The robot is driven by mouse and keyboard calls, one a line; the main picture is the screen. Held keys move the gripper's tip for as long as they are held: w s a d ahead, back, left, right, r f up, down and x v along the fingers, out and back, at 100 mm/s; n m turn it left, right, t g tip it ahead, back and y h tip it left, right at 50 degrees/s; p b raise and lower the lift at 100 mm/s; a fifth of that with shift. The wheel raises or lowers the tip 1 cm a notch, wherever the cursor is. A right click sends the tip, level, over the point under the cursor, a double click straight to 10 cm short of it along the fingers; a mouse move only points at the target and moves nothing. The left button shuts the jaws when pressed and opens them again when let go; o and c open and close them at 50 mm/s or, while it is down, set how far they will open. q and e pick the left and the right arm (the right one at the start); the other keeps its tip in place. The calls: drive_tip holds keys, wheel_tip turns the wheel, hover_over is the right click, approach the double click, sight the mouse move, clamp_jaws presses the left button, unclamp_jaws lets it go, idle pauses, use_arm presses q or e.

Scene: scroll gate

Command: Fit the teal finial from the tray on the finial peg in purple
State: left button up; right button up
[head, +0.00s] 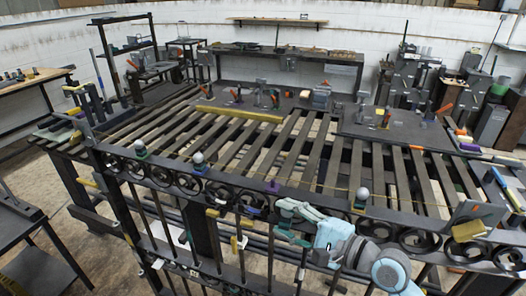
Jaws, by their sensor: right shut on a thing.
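My right gripper (284,219) comes in from the lower right and is at the gate's front, just below and right of the purple peg. It is shut on a small pale teal thing, which looks like the teal finial (287,205); its outline blends with my gripper. I cannot tell whether it touches the peg. My left gripper is not in view. I cannot clearly make out the tray.
White ball finials stand on the same rail, one to the left (198,159) and one to the right (362,194). Long slats (240,140) lie behind the rail. Scrolls and upright bars fill the gate's front.

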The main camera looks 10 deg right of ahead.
use_arm(q)
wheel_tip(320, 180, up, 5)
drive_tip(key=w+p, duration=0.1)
drive_tip(key=p, duration=0.2)
use_arm(e)
drive_tip(key=w+a+r+n+t, duration=0.2)
drive_tip(key=w+a+r+n, duration=0.25)
drive_tip(key=r, duration=0.45)
drive_tip(key=shift+m, duration=0.25)
drive_tip(key=w+d+b, duration=0.1)
drive_tip(key=w, duration=0.1)
drive_tip(key=w+d+f+b, duration=0.1)
drive_tip(key=w+d+b, duration=0.1)
drive_tip(key=w, duration=0.1)
drive_tip(key=w+d+f+b, duration=0.1)
drive_tip(key=w+b, duration=0.1)
drive_tip(key=shift+w+d+f, duration=0.2)
drive_tip(key=shift+w, duration=0.05)
wheel_tip(320, 180, down, 2)
drive_tip(key=b, duration=0.2)
drive_tip(key=shift+b, duration=0.3)
drive_tip(key=shift+f+b, duration=0.3)
drive_tip(key=shift+f, duration=0.05)
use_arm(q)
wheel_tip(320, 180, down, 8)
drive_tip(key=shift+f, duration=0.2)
use_arm(e)
drive_tip(key=shift+s+a, duration=0.1)
drive_tip(key=shift+s, duration=0.05)
